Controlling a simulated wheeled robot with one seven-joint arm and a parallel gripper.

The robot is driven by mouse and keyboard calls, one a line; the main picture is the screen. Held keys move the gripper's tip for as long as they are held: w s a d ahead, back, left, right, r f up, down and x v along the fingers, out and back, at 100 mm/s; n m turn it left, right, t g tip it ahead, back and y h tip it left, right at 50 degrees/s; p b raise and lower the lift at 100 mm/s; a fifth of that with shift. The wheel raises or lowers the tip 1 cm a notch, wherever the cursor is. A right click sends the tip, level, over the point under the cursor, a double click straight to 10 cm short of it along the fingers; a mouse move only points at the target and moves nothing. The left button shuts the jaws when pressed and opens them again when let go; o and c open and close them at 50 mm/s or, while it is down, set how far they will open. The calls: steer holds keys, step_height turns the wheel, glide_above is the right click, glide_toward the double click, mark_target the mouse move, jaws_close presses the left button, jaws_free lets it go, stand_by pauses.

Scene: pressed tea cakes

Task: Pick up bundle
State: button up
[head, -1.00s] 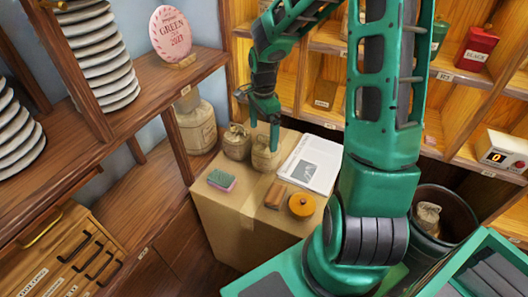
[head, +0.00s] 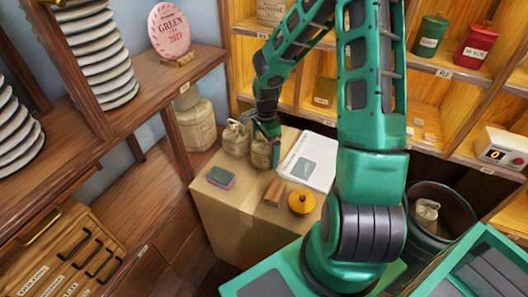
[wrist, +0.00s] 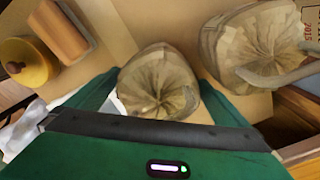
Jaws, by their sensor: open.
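Two wrapped paper bundles with gathered tops stand on a cardboard box. The right bundle (head: 261,152) is under my gripper (head: 265,135) in the head view, partly covered by it. In the wrist view this bundle (wrist: 157,82) sits between my two green fingers (wrist: 157,98), which are open and not visibly closed on it. The left bundle (head: 236,139) stands just beside it. It also shows at the upper right of the wrist view (wrist: 238,48), with a pale curved thing across it.
The cardboard box (head: 225,205) also carries a green and pink sponge (head: 220,177), a wooden block (head: 275,191), an orange round container (head: 301,202) and a printed sheet (head: 309,160). Wooden shelves stand left and behind. A dark bin (head: 447,203) stands at right.

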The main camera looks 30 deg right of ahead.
steer(key=shift+c, duration=0.3)
steer(key=c, duration=1.4)
